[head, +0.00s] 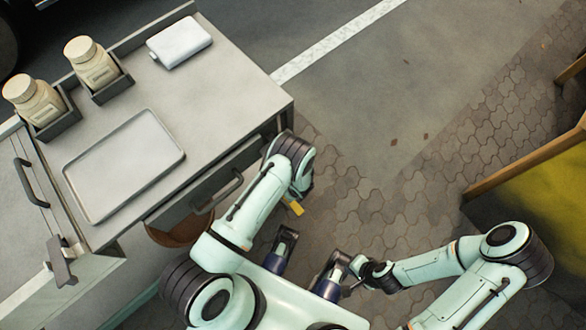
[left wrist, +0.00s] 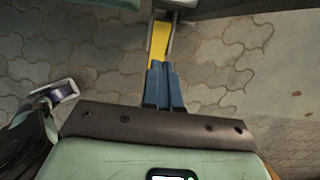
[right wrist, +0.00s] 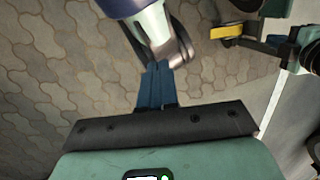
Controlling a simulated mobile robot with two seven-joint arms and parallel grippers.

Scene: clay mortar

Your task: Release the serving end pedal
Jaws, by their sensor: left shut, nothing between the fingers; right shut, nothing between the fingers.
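The pedal (left wrist: 158,42) is a yellow bar, low over the paving below the counter's serving end. Its yellow tip shows in the head view (head: 294,208) beside my left arm, and it also shows in the right wrist view (right wrist: 228,31). My left gripper (left wrist: 160,64) is shut and empty, its blue fingertips right at the pedal's near end. I cannot tell whether they touch it. In the head view my left arm hides that gripper. My right gripper (right wrist: 157,64) is shut and empty, well away from the pedal and close to my own body.
The grey counter (head: 230,85) carries a tray (head: 178,188), a white box (head: 179,40) and two jars (head: 92,62) in dark holders. A drawer handle (head: 222,190) faces my left arm. A yellow-green seat (head: 545,205) stands at the right. The paving between is open.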

